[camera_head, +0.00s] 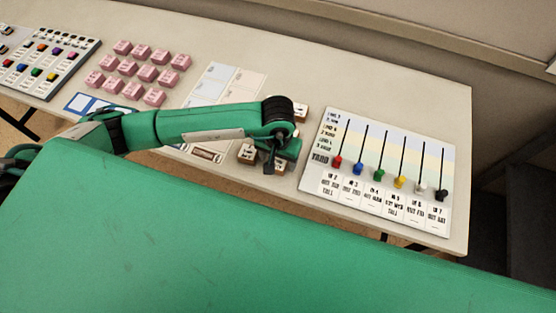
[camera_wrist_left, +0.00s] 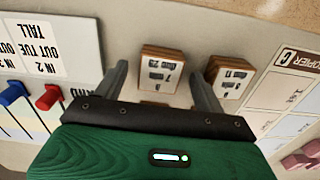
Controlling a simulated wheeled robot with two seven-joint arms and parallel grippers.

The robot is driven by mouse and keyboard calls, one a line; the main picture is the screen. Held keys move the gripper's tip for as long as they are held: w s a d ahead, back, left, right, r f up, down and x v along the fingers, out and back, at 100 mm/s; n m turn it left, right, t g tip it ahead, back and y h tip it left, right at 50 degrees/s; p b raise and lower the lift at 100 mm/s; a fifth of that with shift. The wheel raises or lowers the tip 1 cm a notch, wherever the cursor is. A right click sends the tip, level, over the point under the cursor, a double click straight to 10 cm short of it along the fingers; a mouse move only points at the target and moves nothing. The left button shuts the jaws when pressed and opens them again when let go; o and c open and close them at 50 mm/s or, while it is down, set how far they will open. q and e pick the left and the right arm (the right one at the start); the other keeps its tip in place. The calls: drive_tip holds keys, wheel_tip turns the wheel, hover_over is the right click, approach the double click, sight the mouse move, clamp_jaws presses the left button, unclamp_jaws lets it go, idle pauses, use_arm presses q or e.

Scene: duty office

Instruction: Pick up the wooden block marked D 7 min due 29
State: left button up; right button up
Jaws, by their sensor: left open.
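In the left wrist view a wooden block (camera_wrist_left: 161,71) with white labels lies between the two fingers of my left gripper (camera_wrist_left: 158,78), apparently untouched. Its print is small and upside down; one label seems to show a 7, and I cannot read the rest surely. A second labelled block (camera_wrist_left: 230,75) lies just outside the right finger. In the head view my left gripper (camera_head: 269,166) is open, low over the table, partly hiding the blocks. My right gripper is not in view.
A slider board (camera_head: 385,172) with coloured knobs stands close on the right. Pale cards (camera_head: 220,83) lie to the left, with several pink blocks (camera_head: 150,73) beyond. Another block (camera_head: 301,113) sits behind my wrist. A board with coloured pegs (camera_head: 45,68) is at far left.

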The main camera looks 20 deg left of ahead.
use_arm(q)
drive_tip(key=c, duration=1.1)
